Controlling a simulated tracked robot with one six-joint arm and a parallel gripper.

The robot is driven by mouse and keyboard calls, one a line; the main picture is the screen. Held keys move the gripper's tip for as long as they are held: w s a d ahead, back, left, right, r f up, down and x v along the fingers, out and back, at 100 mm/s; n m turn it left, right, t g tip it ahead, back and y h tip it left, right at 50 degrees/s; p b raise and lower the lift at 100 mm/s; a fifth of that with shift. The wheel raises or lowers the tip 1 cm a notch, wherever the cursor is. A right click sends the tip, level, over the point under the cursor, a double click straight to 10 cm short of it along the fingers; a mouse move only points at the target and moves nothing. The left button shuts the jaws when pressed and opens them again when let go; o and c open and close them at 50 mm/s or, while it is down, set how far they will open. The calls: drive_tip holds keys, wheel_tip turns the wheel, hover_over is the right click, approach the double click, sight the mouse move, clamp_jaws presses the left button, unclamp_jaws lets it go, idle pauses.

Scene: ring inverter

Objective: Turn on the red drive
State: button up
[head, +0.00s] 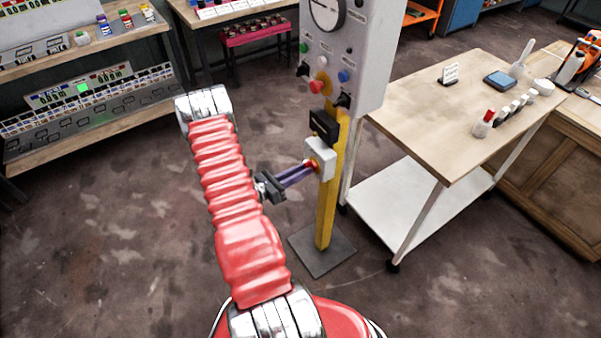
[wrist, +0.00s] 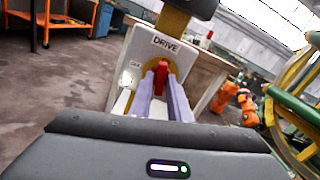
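A small pale box labelled DRIVE (head: 320,158) is fixed to the yellow post. It also shows in the wrist view (wrist: 160,45), with a red switch handle (wrist: 160,75) on its front and small pale markings to the left of the handle. My gripper (head: 306,169) reaches the box from the left in the head view. In the wrist view its purple fingers (wrist: 160,98) lie on both sides of the red handle, close together, with the handle filling the gap. Contact itself is partly hidden.
Above the box hangs a grey panel (head: 347,50) with a gauge, coloured buttons and knobs. The post stands on a dark floor plate (head: 321,252). A wooden-topped table (head: 430,105) stands right of it. Shelves with control units (head: 95,105) stand at the left. The floor at the lower left is clear.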

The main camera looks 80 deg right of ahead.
clamp_jaws()
drive_tip(key=shift+m, duration=1.5)
drive_tip(key=shift+o, duration=1.9)
unclamp_jaws()
drive_tip(key=shift+a, duration=0.15)
drive_tip(key=v, duration=1.3)
drive_tip(key=shift+w+a, duration=0.2)
drive_tip(key=shift+w, duration=0.1)
